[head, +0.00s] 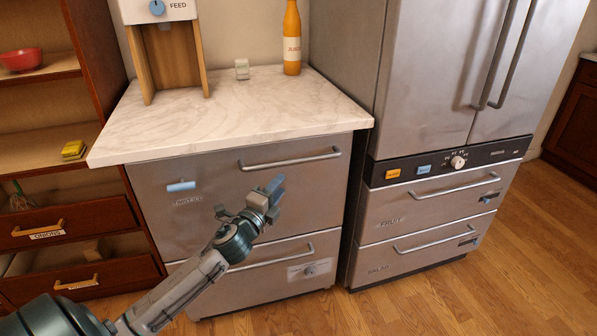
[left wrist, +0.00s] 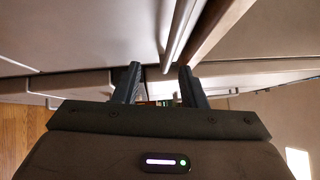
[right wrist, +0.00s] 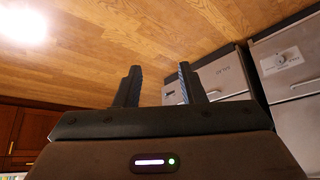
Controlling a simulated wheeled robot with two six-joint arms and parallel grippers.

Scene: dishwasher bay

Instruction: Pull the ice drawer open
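The steel cabinet under the marble counter has an upper drawer front (head: 215,215) with a bar handle (head: 290,158) and a small label that I cannot read surely. A lower drawer (head: 255,290) below it has its own handle and a knob. No drawer label clearly reads "ice". Both drawers look closed. My left gripper (head: 270,194) is in front of the upper drawer, below its handle. In the left wrist view its fingers (left wrist: 161,83) are apart, with a pale bar just ahead; contact cannot be told. My right gripper (right wrist: 158,85) is open and empty, outside the head view.
A steel fridge (head: 430,75) with two lower drawers, one labelled fruit, stands to the right. Wooden shelves (head: 40,150) are left. Floor at right is clear.

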